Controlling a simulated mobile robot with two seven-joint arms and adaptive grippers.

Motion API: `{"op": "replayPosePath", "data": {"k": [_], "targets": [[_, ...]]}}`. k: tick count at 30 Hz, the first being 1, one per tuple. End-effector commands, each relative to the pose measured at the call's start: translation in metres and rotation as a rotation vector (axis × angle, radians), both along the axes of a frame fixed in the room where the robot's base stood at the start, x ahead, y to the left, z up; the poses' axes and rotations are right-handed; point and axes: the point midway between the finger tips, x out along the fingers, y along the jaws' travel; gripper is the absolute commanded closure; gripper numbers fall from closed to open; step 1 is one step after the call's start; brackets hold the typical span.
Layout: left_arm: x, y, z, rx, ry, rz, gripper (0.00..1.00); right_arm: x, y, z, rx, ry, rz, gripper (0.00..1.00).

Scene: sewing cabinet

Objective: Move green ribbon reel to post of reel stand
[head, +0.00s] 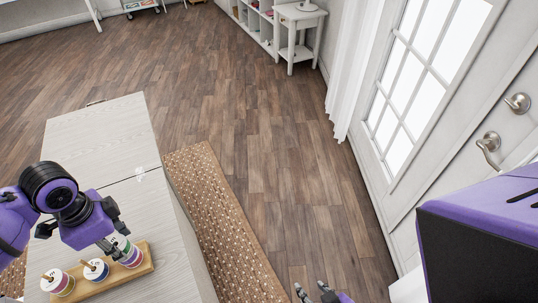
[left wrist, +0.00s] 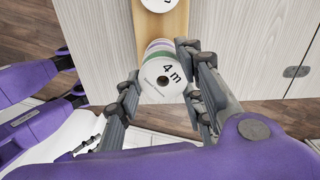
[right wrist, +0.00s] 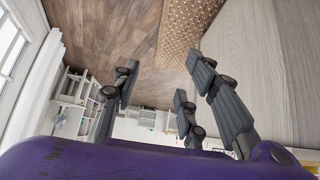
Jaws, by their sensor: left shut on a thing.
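The wooden reel stand (head: 149,268) lies on the pale cabinet top, with reels along it; its wood also shows in the left wrist view (left wrist: 176,24). A pink-edged reel (head: 66,287) and a blue-edged reel (head: 97,273) sit around posts. My left gripper (head: 114,245) is at the stand's right end, shut on the green ribbon reel (head: 121,243), whose white "4 m" face (left wrist: 172,66) and dark centre hole show between the fingers. Purple and green edges show beneath it. Whether a post enters its hole is hidden. My right gripper (head: 319,294) is open and empty, away from the cabinet.
The cabinet top (head: 98,135) is bare behind the stand. A woven rug (head: 205,190) lies right of the cabinet on the wooden floor. A glazed door (head: 425,70) is at right, and a small white side table (head: 297,22) stands far back.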

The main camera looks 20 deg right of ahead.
Motion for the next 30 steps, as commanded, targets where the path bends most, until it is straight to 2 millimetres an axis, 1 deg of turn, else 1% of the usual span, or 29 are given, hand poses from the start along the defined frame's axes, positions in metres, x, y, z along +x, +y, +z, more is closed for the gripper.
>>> {"op": "replayPosePath", "data": {"k": [1,8,9,14,21,23,24,26,29,30], "targets": [[0.0,0.0,-0.001,0.0,0.0,0.0,0.84,0.003,0.001,0.001,0.002,-0.005,-0.001,0.6],[0.0,0.0,-0.002,0.0,-0.001,0.0,0.84,0.005,0.004,0.002,0.008,-0.009,-0.008,0.6],[0.0,0.0,-0.002,0.0,-0.001,0.0,0.63,0.005,0.004,0.002,0.008,-0.009,-0.008,0.6],[0.0,0.0,-0.001,0.0,0.0,0.0,0.42,0.004,0.004,0.002,0.008,-0.008,-0.008,0.6],[0.0,0.0,-0.002,0.0,0.0,0.0,0.42,0.005,0.002,0.002,0.003,-0.009,0.0,0.6],[0.0,0.0,-0.001,0.0,0.0,0.0,0.42,0.02,0.002,0.004,-0.001,-0.03,0.012,0.6],[0.0,0.0,0.0,-0.001,-0.001,0.0,0.42,0.024,0.002,0.006,-0.001,-0.037,0.013,0.6],[0.001,0.0,0.005,-0.001,-0.002,0.0,0.42,0.024,0.003,0.006,0.002,-0.038,0.012,0.6],[0.001,0.0,0.018,-0.001,-0.003,-0.001,0.42,0.023,0.003,0.006,0.002,-0.037,0.011,0.6],[0.001,0.0,0.026,0.0,-0.004,-0.001,0.42,0.023,0.004,0.006,0.003,-0.037,0.01,0.6]]}}
